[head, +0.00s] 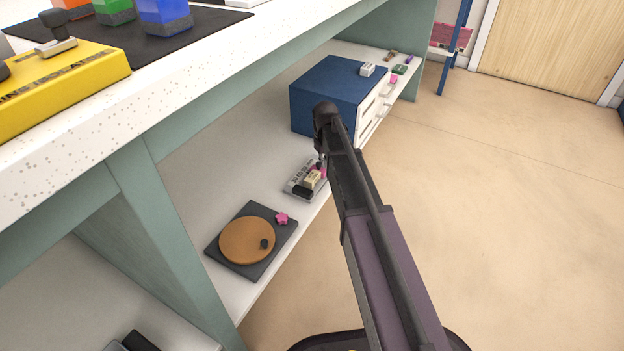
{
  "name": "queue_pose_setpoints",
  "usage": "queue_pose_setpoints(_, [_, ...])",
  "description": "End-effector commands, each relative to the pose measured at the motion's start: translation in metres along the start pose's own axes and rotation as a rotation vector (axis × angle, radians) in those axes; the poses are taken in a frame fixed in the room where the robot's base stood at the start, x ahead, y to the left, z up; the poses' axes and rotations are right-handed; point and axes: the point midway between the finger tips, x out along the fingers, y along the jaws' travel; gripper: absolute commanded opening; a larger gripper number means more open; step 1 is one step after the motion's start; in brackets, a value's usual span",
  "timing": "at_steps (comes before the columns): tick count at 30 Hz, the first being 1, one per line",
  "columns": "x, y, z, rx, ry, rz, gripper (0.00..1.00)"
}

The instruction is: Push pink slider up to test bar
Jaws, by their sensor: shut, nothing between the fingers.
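A small grey fixture (297,188) with dark markings lies on the white lower shelf, near its front edge. A pale beige block (312,179), which looks like the test bar, sits on it. A bit of pink, which looks like the pink slider (323,173), shows at the block's right end, partly hidden by my arm. My gripper (321,162) shows only as a small dark tip beside my arm, shut and empty, just above the pink part. I cannot tell whether it touches the slider, or whether slider and bar touch.
A dark blue cabinet (315,83) with white drawers stands behind the fixture. The white worktop (190,75) overhangs the shelf on the left. Open floor lies right.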

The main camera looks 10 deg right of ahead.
Motion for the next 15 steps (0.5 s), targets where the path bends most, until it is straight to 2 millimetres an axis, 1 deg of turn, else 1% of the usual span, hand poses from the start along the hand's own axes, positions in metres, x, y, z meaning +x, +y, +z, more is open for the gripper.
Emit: queue_pose_setpoints(15, [0.0000,-0.0081,0.0051,0.000,0.000,0.000,0.00])
